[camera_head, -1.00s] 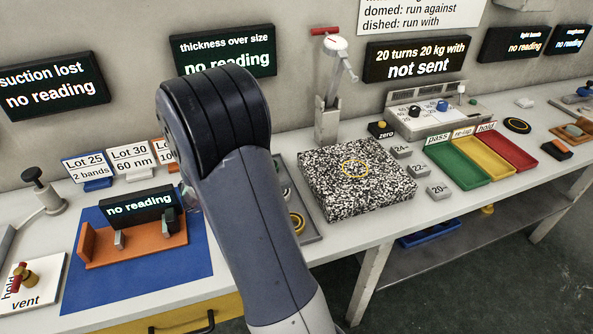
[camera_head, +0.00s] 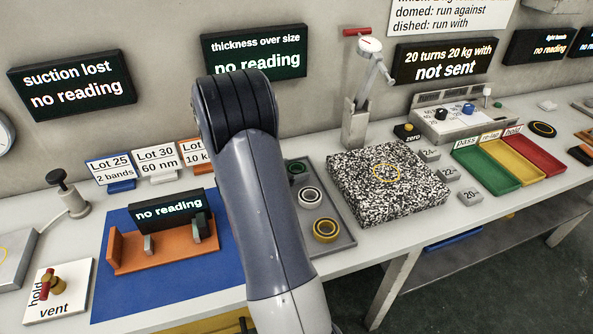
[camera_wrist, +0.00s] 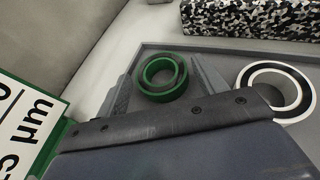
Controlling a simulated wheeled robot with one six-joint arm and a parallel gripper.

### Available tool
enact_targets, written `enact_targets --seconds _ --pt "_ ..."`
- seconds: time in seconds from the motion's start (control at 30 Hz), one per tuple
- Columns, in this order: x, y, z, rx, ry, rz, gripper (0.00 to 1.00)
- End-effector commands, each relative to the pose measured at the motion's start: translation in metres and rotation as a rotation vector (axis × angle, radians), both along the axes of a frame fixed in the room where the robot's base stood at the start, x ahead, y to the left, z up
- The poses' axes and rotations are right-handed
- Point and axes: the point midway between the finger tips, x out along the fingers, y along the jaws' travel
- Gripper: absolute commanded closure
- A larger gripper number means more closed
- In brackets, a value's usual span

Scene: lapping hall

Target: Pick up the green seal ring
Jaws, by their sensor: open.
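The green seal ring (camera_wrist: 162,77) lies flat on a grey tray (camera_wrist: 222,58) in the wrist view, with a dark inner band. In the head view the ring (camera_head: 296,168) shows at the tray's far end, partly behind my arm. My gripper (camera_wrist: 163,82) is open, one finger on each side of the ring in the wrist view. The fingers appear apart from the ring, and I cannot tell their height above the tray. In the head view the fingers are hidden behind my arm.
A white ring (camera_head: 311,196) and a yellow ring (camera_head: 326,230) lie nearer on the same tray. A speckled block (camera_head: 388,188) stands right of the tray. Lot cards (camera_head: 157,162) stand left of my arm, and an orange fixture (camera_head: 165,252) sits on a blue mat.

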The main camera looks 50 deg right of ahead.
Motion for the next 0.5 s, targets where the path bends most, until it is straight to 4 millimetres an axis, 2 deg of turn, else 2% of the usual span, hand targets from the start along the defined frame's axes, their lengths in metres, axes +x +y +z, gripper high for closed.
enact_targets --seconds 0.1,0.3,0.5 --pt "-0.0005 -0.0061 -0.0028 0.000 0.001 0.000 0.33" --pt "-0.0003 -0.0060 -0.0027 0.000 0.001 0.001 0.33" --pt "-0.0003 -0.0058 -0.0026 0.000 0.001 0.001 0.49"
